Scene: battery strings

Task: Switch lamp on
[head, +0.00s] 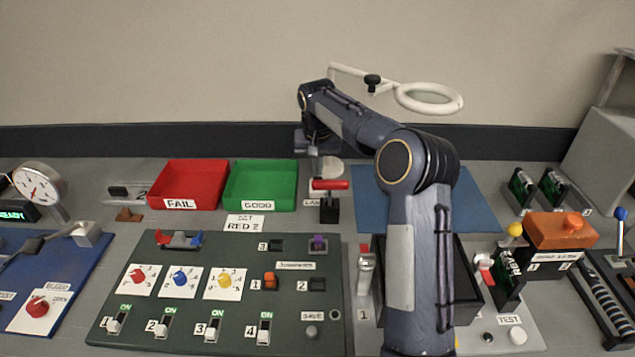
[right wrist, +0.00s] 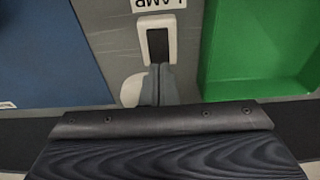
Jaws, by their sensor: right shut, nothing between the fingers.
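The lamp is a white ring lamp (head: 428,98) on a pale jointed arm at the back, with a round pale base (head: 332,169). In the right wrist view its switch (right wrist: 158,44) is a dark rocker in a white frame, beside an upside-down LAMP label (right wrist: 158,4). My right gripper (head: 315,155) points down at the back, beside the lamp base. In the right wrist view its shut, empty fingers (right wrist: 157,72) overlap the near end of the rocker; I cannot tell whether they touch. In the head view the switch is not clearly visible. My left gripper is not in view.
A green GOOD tray (head: 262,203) and a red FAIL tray (head: 180,204) lie left of my gripper, a blue mat (head: 480,205) right. A control panel (head: 225,330) is in front.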

